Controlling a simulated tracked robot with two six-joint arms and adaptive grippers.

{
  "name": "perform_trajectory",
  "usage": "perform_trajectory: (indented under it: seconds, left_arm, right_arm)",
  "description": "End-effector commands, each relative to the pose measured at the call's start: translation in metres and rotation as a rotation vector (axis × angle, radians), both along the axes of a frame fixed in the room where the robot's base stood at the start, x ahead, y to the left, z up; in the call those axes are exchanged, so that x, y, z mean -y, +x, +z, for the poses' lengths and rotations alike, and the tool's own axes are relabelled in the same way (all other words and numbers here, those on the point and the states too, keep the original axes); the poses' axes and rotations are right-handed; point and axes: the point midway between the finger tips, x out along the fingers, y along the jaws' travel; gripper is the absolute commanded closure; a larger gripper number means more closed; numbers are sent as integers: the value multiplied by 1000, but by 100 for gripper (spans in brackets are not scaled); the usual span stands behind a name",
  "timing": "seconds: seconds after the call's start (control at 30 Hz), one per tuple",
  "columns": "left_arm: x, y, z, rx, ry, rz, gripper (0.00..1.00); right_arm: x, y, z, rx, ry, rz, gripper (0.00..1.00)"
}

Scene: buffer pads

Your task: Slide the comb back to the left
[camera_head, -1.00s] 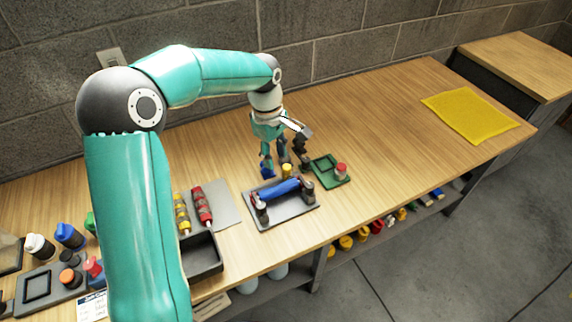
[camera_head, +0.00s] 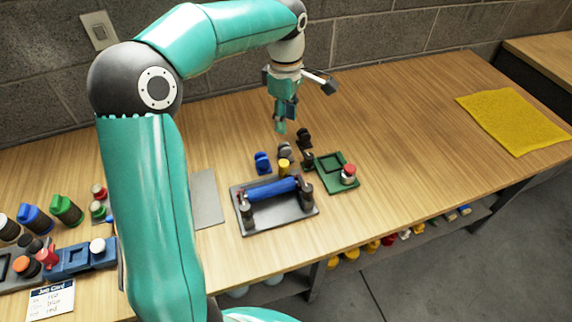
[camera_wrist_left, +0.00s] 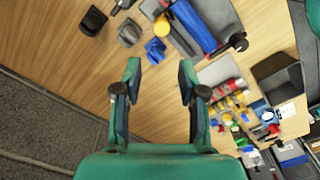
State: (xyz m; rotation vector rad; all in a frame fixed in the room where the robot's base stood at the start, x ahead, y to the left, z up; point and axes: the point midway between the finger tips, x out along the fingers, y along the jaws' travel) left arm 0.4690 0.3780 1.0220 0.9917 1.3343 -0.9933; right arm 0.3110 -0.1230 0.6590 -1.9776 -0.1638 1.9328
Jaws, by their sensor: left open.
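A dark grey tray (camera_head: 275,219) carries a blue roller (camera_head: 272,189) between two dark posts. A yellow knob (camera_head: 284,167) stands close behind the roller, right of its middle; it also shows in the left wrist view (camera_wrist_left: 162,25). No comb teeth can be made out, so I cannot tell whether this knob belongs to the comb. My left gripper (camera_head: 281,129) is above the table, behind the tray, pointing down. In the left wrist view its fingers (camera_wrist_left: 159,68) are apart with nothing between them. My right gripper is out of view.
A blue pad (camera_head: 263,162), a grey pad (camera_head: 285,151) and a black pad (camera_head: 304,138) stand behind the tray. A green tray (camera_head: 336,183) with a red-and-white piece is to the right. A yellow cloth (camera_head: 513,120) lies far right. The table between is clear.

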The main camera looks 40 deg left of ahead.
Motion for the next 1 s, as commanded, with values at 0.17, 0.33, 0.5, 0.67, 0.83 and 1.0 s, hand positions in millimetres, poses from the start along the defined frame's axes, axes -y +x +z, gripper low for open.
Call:
perform_trajectory:
  seconds: [0.17, 0.33, 0.5, 0.67, 0.83, 1.0]
  left_arm:
    - [-5, -6, -19, -5, 0, 12, 59]
    - [-6, -8, -52, -7, -1, 16, 59]
    - [-7, -8, -89, -8, -2, 16, 59]
    - [-7, -8, -122, -7, -1, 17, 59]
    - [-7, -8, -149, -5, -1, 17, 59]
    - [-8, -8, -162, -3, -1, 18, 59]
  right_arm:
    - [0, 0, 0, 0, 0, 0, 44]
    - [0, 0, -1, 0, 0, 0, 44]
    - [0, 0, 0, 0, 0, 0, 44]
    - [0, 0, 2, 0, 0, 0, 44]
    - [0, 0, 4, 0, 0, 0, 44]
    - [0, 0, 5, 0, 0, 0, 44]
